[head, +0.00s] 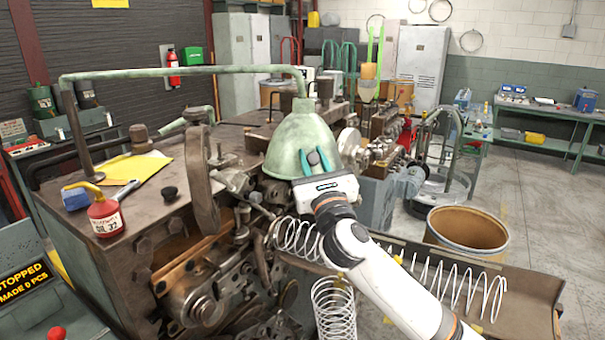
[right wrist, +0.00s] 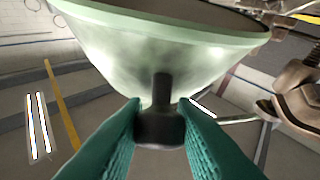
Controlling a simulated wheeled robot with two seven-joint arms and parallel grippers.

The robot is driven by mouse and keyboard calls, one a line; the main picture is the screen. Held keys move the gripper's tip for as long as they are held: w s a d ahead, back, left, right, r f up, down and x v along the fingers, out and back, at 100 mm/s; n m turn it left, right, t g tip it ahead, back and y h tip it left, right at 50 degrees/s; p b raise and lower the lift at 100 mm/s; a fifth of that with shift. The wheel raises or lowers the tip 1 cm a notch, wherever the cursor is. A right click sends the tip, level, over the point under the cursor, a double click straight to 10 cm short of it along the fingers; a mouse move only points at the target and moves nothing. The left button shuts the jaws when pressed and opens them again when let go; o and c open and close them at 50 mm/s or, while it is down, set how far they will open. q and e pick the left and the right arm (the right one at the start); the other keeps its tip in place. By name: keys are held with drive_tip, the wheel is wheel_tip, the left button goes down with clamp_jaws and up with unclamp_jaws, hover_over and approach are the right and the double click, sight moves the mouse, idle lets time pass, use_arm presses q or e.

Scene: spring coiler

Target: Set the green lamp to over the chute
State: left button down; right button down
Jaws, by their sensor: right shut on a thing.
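The green lamp (head: 303,133) has a bell-shaped shade and hangs from a long green arm (head: 190,71) that rises from the left of the machine. Its shade also fills the top of the right wrist view (right wrist: 170,50). My right gripper (head: 313,160) is at the front of the shade, its teal fingers on both sides of a dark knob. In the right wrist view the fingers (right wrist: 160,125) are shut on this dark knob (right wrist: 160,128). The chute (head: 480,285) appears to be the long tray at lower right, with coiled springs along it. My left gripper is not in view.
A large handwheel (head: 201,180) stands left of the lamp. A brown drum (head: 467,232) stands behind the tray.

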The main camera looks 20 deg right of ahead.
sight(318, 141)
drive_tip(key=w+d+y, duration=0.1)
drive_tip(key=w, duration=0.1)
drive_tip(key=w+d+n+y, duration=0.1)
drive_tip(key=w, duration=0.2)
drive_tip(key=w+d+y, duration=0.1)
drive_tip(key=w, duration=0.1)
drive_tip(key=shift+w+d+n+b, duration=0.3)
drive_tip(key=shift+d+b, duration=0.1)
drive_tip(key=shift+w+d+y, duration=0.2)
drive_tip(key=shift+w+y, duration=0.1)
drive_tip(key=shift+s+r, duration=0.1)
drive_tip(key=shift+r, duration=0.25)
drive_tip(key=c, duration=1.5)
unclamp_jaws()
drive_tip(key=shift+d, duration=0.1)
drive_tip(key=shift+o, duration=1.3)
drive_tip(key=shift+w+f, duration=0.1)
drive_tip(key=shift+w, duration=0.15)
drive_tip(key=shift+o, duration=0.2)
drive_tip(key=shift+w+f, duration=0.2)
drive_tip(key=shift+w, duration=0.05)
drive_tip(key=shift+s, duration=0.1)
drive_tip(key=shift+s, duration=0.1)
